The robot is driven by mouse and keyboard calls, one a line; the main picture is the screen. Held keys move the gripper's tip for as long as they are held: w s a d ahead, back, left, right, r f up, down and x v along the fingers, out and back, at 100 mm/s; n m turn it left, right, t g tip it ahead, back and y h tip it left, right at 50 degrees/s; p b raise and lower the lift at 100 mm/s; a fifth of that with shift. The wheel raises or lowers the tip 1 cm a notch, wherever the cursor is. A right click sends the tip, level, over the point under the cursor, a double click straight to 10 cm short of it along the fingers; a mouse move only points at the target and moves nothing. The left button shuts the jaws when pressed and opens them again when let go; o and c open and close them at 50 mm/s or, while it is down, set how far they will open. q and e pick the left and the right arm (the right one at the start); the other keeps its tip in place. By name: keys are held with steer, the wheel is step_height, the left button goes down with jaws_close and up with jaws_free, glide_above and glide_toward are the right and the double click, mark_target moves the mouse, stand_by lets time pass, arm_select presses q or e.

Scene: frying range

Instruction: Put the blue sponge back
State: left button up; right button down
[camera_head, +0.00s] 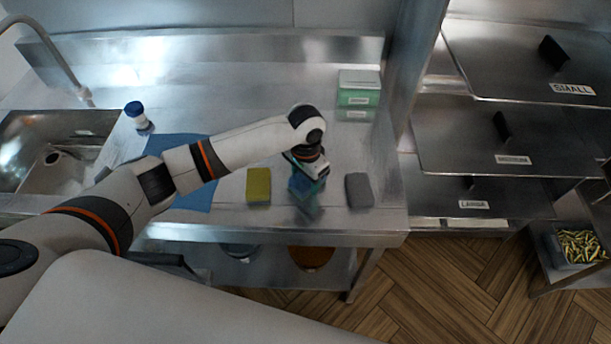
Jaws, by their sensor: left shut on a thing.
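The blue sponge (305,200) is at my left gripper (307,178), between a yellow-green sponge (258,186) on the left and a grey sponge (359,190) on the right. The left gripper reaches down from above and is shut on the blue sponge. The sponge is partly hidden by the gripper, and I cannot tell whether its underside touches the steel counter (335,222). My right gripper is not in view.
A blue cloth (196,194) and a blue-capped bottle (138,117) are left of the sponges, near the sink (62,150). Green-and-white boxes (358,92) stand at the back. Shelves with labelled lids (515,140) stand at the right.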

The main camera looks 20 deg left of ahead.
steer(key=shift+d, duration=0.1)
arm_select(q)
steer(key=o, duration=0.5)
steer(key=shift+f, duration=0.15)
steer(key=o, duration=0.4)
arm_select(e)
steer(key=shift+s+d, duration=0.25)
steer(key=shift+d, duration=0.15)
arm_select(q)
steer(key=shift+o, duration=0.2)
step_height(320, 180, up, 12)
steer(key=b, duration=0.1)
steer(key=shift+r+b, duration=0.2)
steer(key=shift+b, duration=0.1)
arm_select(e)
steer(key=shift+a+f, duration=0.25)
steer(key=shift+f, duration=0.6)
